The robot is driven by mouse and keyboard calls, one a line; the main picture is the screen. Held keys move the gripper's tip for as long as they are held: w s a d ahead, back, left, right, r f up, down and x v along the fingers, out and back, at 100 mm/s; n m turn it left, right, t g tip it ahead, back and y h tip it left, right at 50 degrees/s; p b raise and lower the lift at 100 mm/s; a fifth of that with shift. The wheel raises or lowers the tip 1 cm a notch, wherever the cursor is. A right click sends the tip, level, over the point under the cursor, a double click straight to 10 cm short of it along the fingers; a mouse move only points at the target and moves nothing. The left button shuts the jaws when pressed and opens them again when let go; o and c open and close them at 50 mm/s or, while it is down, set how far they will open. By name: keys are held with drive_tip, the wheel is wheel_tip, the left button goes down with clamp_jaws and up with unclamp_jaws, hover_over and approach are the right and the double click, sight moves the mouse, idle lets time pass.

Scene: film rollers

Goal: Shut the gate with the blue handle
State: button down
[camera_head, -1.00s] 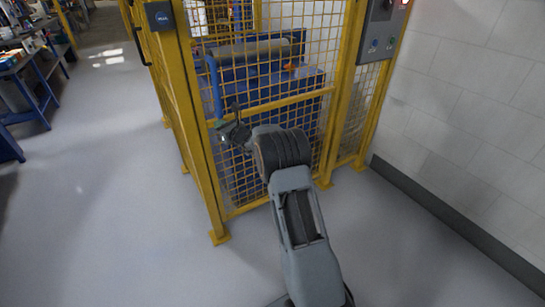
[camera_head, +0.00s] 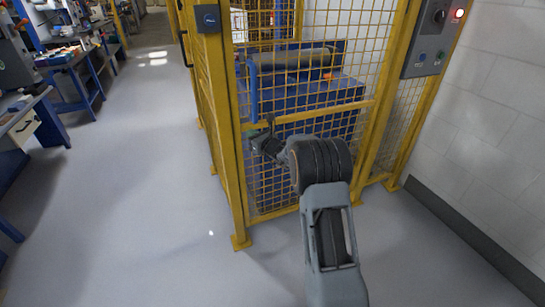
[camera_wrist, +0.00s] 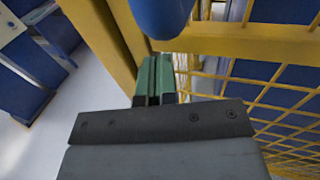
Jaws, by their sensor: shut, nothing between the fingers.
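The gate (camera_head: 310,115) is a yellow-framed mesh panel at the front of the cage. Its blue handle (camera_head: 252,90) is an upright bar at the panel's left side, beside the yellow corner post (camera_head: 222,120). The rounded blue end of the handle also shows at the top of the wrist view (camera_wrist: 160,12). My gripper (camera_head: 266,133) is in front of the mesh, just below the handle. In the wrist view its green fingers (camera_wrist: 155,75) are together, with nothing between them. I cannot tell whether the gate is fully against its frame.
A blue machine with a roller (camera_head: 305,62) stands inside the cage. A control box (camera_head: 430,38) with a lit red lamp is at the right, near the white wall (camera_head: 490,120). Blue workbenches (camera_head: 75,65) line the far left. The grey floor (camera_head: 130,190) between them and the cage is clear.

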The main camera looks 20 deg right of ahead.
drive_tip(key=s+d+r+p, duration=0.1)
drive_tip(key=s+p, duration=0.1)
drive_tip(key=s, duration=1)
drive_tip(key=s+a+r+n+g+y+p, duration=0.4)
drive_tip(key=s+a+r+n+g+p, duration=0.6)
drive_tip(key=s+a+r+n+p, duration=0.45)
drive_tip(key=s+d+r+n+g+h+p, duration=0.1)
drive_tip(key=s+d+r+n+h+p, duration=0.3)
drive_tip(key=s+r+n+h+p, duration=0.1)
drive_tip(key=s+d+r+n+g+h+p, duration=0.2)
drive_tip(key=s+d+r+n+h+p, duration=0.2)
drive_tip(key=s+n, duration=0.6)
wheel_tip(320, 180, up, 3)
drive_tip(key=shift+s+d+r+n+h+p, duration=0.25)
drive_tip(key=shift+n+h+p, duration=0.45)
drive_tip(key=shift+n+p, duration=0.55)
